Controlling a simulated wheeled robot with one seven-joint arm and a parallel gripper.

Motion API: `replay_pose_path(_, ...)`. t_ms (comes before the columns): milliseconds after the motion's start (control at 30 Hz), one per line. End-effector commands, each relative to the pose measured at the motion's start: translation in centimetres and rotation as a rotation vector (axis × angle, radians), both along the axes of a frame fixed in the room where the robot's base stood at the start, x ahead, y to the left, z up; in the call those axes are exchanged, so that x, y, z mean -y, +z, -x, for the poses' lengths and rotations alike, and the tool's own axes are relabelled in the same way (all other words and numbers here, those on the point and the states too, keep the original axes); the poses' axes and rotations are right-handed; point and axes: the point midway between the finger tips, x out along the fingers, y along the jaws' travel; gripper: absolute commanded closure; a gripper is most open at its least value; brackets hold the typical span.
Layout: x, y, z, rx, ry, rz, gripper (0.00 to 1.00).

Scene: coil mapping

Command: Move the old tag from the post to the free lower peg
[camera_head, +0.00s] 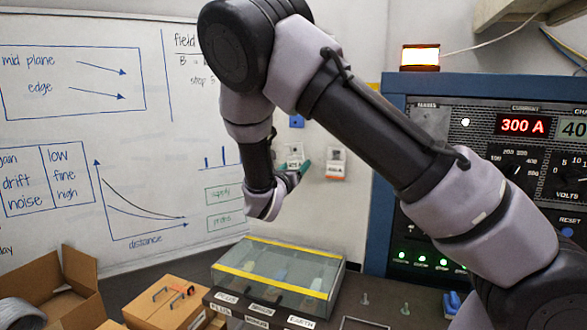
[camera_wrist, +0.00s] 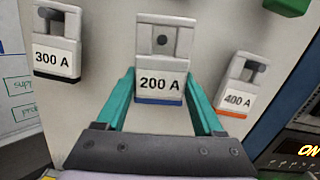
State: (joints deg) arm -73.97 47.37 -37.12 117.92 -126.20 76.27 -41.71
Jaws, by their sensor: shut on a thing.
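The 200 A tag (camera_wrist: 162,84) is a pale grey block with a white label and a blue stripe along its bottom. A dark round spot shows in its upper recess. My gripper (camera_wrist: 162,88) has its teal fingers shut on the tag's sides, and the tag is upright close to the pale wall. In the head view my gripper (camera_head: 302,168) is at the wall, partly hidden by my arm. The 300 A tag (camera_wrist: 57,56) hangs at the left with a dark stripe. The 400 A tag (camera_wrist: 239,95) hangs at the right with an orange stripe. I cannot make out a bare lower peg.
A blue cabinet (camera_head: 395,110) stands at the right; its display (camera_head: 522,125) reads 300 A. An amber lamp (camera_head: 420,55) is lit on top. A clear-lidded case (camera_head: 280,262) sits on the bench below, with cardboard boxes (camera_head: 165,303) at the left.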

Motion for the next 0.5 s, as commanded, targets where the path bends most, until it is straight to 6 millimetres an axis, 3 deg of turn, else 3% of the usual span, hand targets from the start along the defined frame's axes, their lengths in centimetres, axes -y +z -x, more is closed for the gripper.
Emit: replay_pose_path(500, 1.2, -0.3, -3.0, 0.000, -0.001, 0.000, 0.66)
